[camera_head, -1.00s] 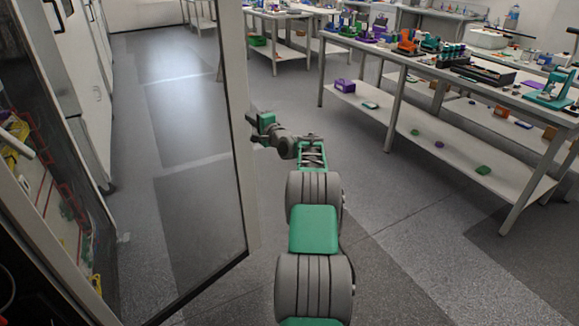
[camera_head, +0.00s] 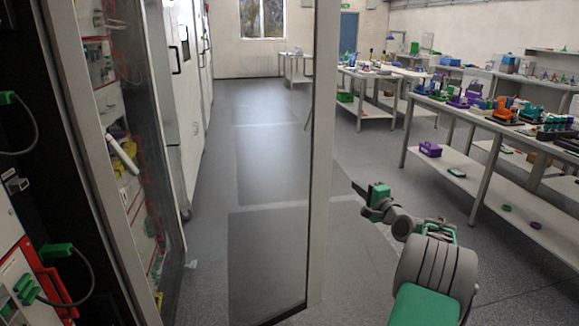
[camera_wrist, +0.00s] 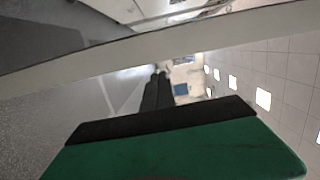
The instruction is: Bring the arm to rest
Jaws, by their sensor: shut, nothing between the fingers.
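My gripper (camera_head: 356,187) is at the end of my grey and green arm, which reaches forward into the open aisle in the head view. The gripper is small there, just right of the open cabinet door's edge. In the wrist view my gripper (camera_wrist: 161,75) shows its dark fingers close together, with nothing between them. The green gripper body fills the bottom of that view. The open glass-paned cabinet door (camera_head: 316,150) stands upright to the left of my arm, and its pale edge (camera_wrist: 150,45) crosses the wrist view close to the fingers.
An open cabinet with red and green cabled modules (camera_head: 22,280) is at the left. A workbench (camera_head: 490,118) with a lower shelf, holding several colourful devices, stands at the right. A grey floor aisle (camera_head: 265,130) runs to the window wall and is clear.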

